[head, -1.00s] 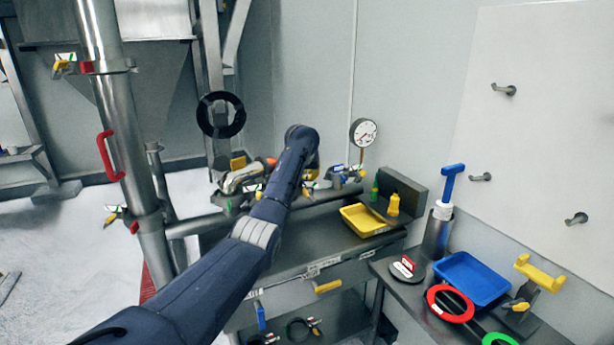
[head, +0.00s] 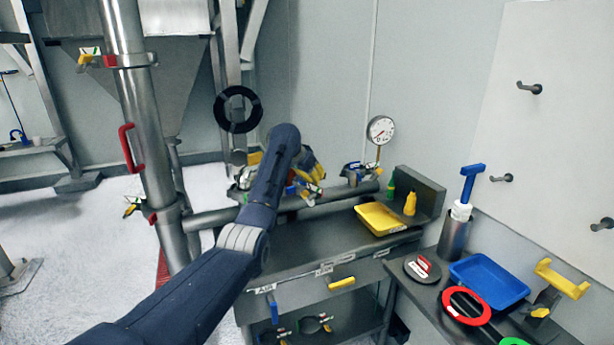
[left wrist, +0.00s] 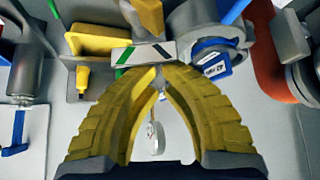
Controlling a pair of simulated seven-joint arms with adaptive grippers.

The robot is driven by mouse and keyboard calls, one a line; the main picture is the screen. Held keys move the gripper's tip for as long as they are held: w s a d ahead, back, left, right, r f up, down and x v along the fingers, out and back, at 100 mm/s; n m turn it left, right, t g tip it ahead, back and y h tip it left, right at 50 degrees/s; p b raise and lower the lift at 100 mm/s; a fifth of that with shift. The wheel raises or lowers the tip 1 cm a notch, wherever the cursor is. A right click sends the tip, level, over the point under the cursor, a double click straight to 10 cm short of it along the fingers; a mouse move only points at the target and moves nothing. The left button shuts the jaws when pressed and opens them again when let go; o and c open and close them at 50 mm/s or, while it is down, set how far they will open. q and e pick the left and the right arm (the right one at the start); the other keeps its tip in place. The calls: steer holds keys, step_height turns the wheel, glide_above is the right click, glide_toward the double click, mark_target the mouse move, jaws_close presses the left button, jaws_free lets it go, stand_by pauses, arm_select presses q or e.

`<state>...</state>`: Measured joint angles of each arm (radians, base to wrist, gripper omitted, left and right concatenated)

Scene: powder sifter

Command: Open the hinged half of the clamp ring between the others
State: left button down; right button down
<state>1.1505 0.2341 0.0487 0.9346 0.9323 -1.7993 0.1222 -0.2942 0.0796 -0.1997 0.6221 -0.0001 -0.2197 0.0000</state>
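Clamp rings with coloured tags sit along the horizontal metal pipe (head: 212,219). The left clamp (head: 240,186) is partly behind my arm, and the right clamp (head: 358,172) is in clear view. The clamp between them is mostly hidden by my left gripper (head: 312,172). In the left wrist view, the yellow fingers of my left gripper (left wrist: 159,78) curve in with their tips close together. A white plate (left wrist: 122,54) with green and black stripes is at the tips. A grey clamp part (left wrist: 208,32) with a blue tag (left wrist: 210,66) is just beyond. I cannot tell whether the fingers hold anything.
A pressure gauge (head: 381,130) stands behind the pipe. The workbench holds a yellow tray (head: 386,218) and small bottles. A side table holds a blue tray (head: 488,281) and a red ring (head: 466,305). In the left wrist view, an orange part (left wrist: 274,62) is close at right.

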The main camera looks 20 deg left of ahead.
mark_target(310, 187)
arm_select(q)
steer(key=shift+s+a+m+h, duration=0.4)
steer(key=shift+s+m+h, duration=0.2)
steer(key=shift+s+m, duration=0.25)
steer(key=s+m, duration=0.1)
steer(key=s+a+m+g+h, duration=0.1)
steer(key=m, duration=0.1)
steer(key=shift+a, duration=0.3)
steer(key=shift+s+a+g+h, duration=0.3)
steer(key=shift+s+a, duration=0.15)
